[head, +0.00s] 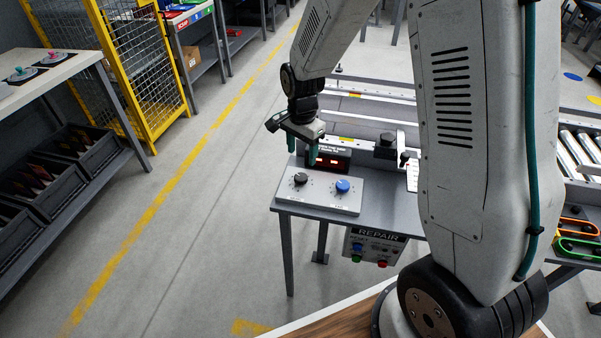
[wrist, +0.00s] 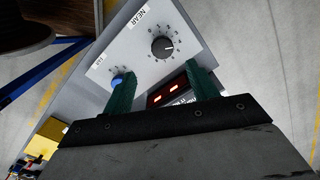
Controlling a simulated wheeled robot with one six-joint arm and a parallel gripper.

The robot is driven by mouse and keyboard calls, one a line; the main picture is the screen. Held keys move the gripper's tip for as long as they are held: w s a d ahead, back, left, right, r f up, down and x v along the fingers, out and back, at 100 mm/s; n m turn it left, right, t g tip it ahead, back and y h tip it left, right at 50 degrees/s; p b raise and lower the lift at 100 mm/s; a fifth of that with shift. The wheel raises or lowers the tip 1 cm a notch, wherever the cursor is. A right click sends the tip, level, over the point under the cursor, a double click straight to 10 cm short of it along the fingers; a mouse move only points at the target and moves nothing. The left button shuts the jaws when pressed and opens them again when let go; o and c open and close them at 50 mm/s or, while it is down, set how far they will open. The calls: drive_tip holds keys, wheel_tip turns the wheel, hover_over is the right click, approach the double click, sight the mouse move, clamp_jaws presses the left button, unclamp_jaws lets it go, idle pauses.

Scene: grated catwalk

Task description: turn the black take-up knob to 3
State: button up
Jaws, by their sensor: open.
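The black take-up knob (head: 300,178) sits on the left of a pale panel (head: 320,205) on a small grey bench. In the wrist view the black knob (wrist: 162,47) has a ring of dial marks and stands by a NEAR label. Its numbers are too small to read surely. A blue knob (head: 342,185) sits right of it on the same panel. My gripper (head: 303,150) is above and behind the black knob, with its teal fingers apart. In the wrist view my gripper (wrist: 160,72) is open, and the black knob shows beyond the fingertips, not between them.
A display (head: 328,161) with red digits stands behind the panel. A REPAIR box (head: 374,247) with coloured buttons hangs at the bench front. A black-topped fixture (head: 386,146) stands at the back right. Clear floor lies left of the bench.

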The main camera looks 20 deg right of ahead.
sight(301, 177)
drive_tip(key=shift+w+f, duration=0.25)
drive_tip(key=shift+f, duration=0.8)
wheel_tip(301, 177, down, 7)
drive_tip(key=shift+f, duration=0.1)
drive_tip(key=shift+c, duration=0.2)
drive_tip(key=c, duration=0.9)
